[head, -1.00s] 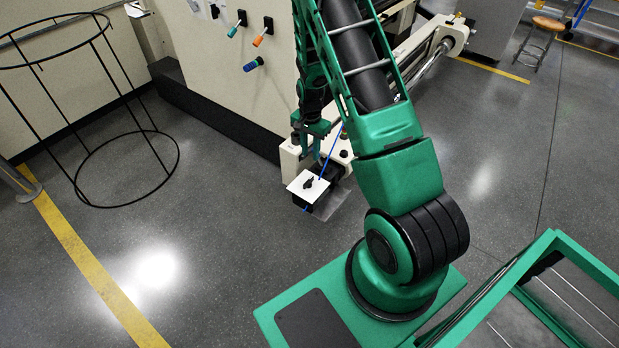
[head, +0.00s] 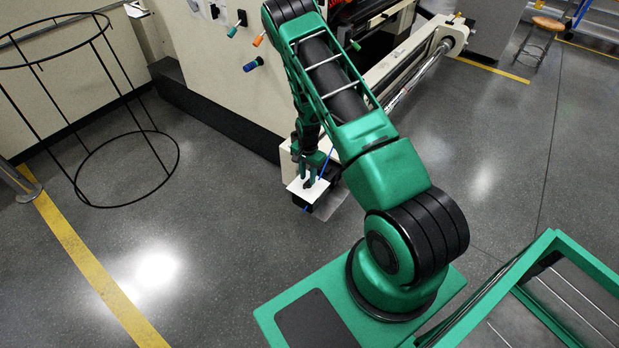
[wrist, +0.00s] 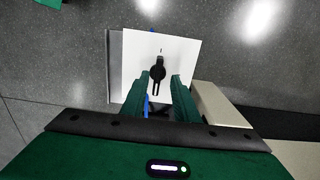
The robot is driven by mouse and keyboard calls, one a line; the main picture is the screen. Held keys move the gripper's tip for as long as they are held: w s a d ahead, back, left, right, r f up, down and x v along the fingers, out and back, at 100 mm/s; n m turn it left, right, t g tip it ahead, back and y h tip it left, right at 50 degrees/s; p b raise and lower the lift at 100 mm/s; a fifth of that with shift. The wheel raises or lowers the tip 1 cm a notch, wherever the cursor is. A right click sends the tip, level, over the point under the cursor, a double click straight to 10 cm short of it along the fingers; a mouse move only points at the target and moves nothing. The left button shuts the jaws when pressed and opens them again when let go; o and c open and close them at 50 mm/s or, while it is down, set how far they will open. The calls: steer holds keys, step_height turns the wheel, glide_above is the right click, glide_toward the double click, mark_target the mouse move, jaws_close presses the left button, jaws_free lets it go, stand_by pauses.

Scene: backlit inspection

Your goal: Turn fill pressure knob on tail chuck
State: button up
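The fill pressure knob (wrist: 158,70) is a black pointer knob on a white square plate (wrist: 185,52) in the wrist view. A small mark shows on the plate above it. The plate also shows in the head view (head: 295,187) at the end of the tail chuck, low on the machine. My gripper (wrist: 161,77) is open, with one green finger on each side of the knob's line and white plate visible in the gaps. In the head view my gripper (head: 313,178) is over the plate and mostly hides the knob. I cannot tell whether the fingers reach down around it.
A thin blue line (head: 325,163) runs beside my gripper. The cream machine (head: 220,70) with coloured handles stands behind. A black wire hoop frame (head: 76,181) stands at left. The grey floor (head: 210,230) between them is clear.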

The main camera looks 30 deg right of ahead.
steer(key=shift+f, duration=0.6)
